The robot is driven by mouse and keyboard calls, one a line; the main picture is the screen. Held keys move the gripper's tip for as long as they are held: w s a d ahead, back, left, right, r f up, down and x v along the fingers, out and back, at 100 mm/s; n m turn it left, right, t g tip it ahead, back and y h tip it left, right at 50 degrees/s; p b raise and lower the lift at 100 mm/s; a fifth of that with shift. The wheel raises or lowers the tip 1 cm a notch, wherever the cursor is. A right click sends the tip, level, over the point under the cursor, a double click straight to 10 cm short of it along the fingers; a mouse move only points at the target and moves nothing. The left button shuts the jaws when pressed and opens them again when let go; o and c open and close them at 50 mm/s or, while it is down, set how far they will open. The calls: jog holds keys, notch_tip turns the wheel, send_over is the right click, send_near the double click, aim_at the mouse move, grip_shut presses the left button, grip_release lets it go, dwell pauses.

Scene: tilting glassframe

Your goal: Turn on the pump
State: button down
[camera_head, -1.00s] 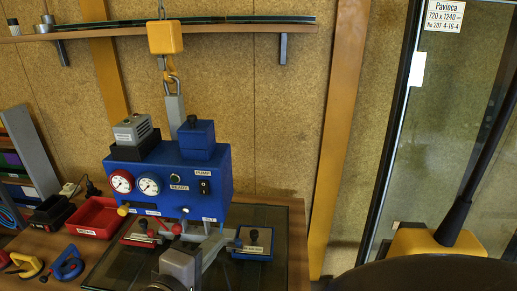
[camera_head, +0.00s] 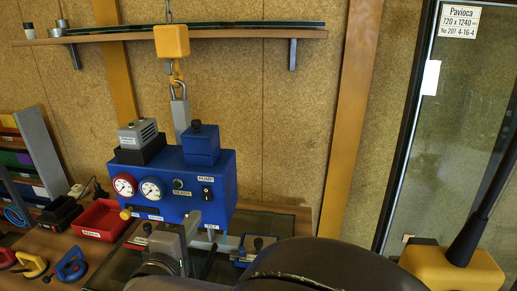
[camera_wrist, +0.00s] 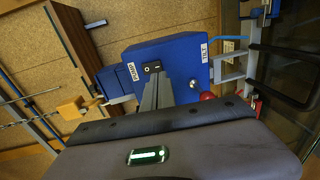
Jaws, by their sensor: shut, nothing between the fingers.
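The blue control box (camera_head: 215,178) hangs from a yellow hook block (camera_head: 171,41) in the head view. Its front carries a black rocker switch (camera_head: 206,193) under a PUMP label (camera_head: 206,177). In the wrist view the switch (camera_wrist: 153,67) shows beside the PUMP label. My gripper (camera_wrist: 158,82) is shut and empty, its grey fingers pointing at the switch just past their tips. I cannot tell whether they touch it, or which way the rocker is set.
A red tray (camera_head: 99,220) and suction cups (camera_head: 70,264) lie left of the box. A TILT label (camera_wrist: 205,53) and a red knob (camera_wrist: 208,96) are near my fingers. A tall framed glass pane (camera_head: 450,130) stands at the right.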

aim_at(207, 200)
jog(key=w, duration=0.5)
jog(key=shift+w+d+f+b, duration=0.25)
jog(key=shift+w+f+b, duration=0.05)
jog(key=shift+w+f, duration=0.05)
